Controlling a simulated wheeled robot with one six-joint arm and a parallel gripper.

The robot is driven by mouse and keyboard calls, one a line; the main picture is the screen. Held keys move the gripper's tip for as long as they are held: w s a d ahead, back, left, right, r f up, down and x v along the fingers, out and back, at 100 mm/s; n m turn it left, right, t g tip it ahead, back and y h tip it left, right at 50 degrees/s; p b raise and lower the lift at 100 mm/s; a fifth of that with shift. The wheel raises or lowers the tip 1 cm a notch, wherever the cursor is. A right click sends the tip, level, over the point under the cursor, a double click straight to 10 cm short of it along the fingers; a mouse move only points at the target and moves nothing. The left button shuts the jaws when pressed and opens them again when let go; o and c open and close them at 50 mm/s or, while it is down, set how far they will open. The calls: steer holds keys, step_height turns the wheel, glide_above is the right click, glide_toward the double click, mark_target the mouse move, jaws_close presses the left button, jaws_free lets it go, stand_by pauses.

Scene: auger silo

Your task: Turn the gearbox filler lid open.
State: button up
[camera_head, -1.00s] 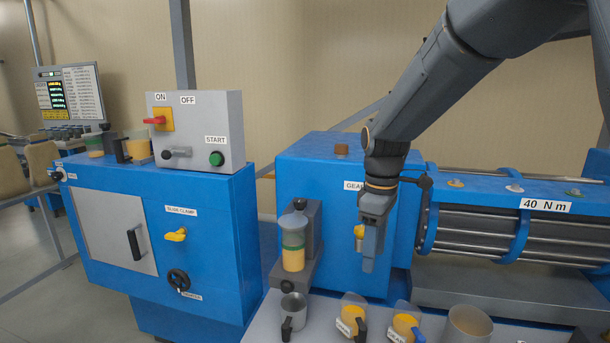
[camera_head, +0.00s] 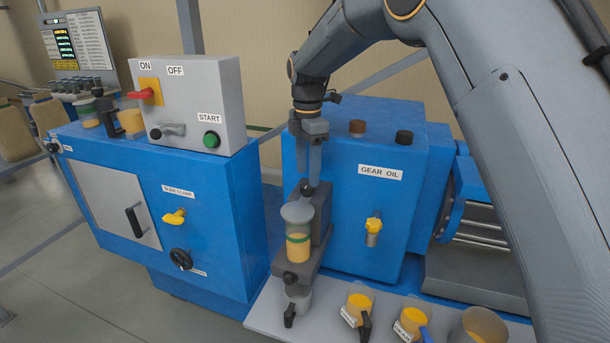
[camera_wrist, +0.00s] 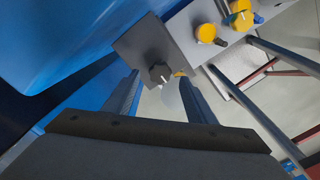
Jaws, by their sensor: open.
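The blue gearbox housing (camera_head: 345,215) carries a "GEAR OIL" label (camera_head: 381,172) on its front. My gripper (camera_head: 314,182) points down at the housing's left front, over a dark grey bracket (camera_head: 319,215) with a black knob (camera_head: 307,188) on top. In the wrist view the open fingers (camera_wrist: 158,78) lie either side of the black knob (camera_wrist: 160,73) on its grey plate. Whether they touch it I cannot tell.
A glass cup (camera_head: 298,234) with yellow oil hangs on the bracket. A blue cabinet (camera_head: 215,195) stands left, across a narrow gap.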

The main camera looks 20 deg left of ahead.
mark_target(307, 185)
steer(key=shift+f+p, duration=0.45)
steer(key=shift+f, duration=1.3)
jaws_close()
steer(key=shift+a, duration=0.1)
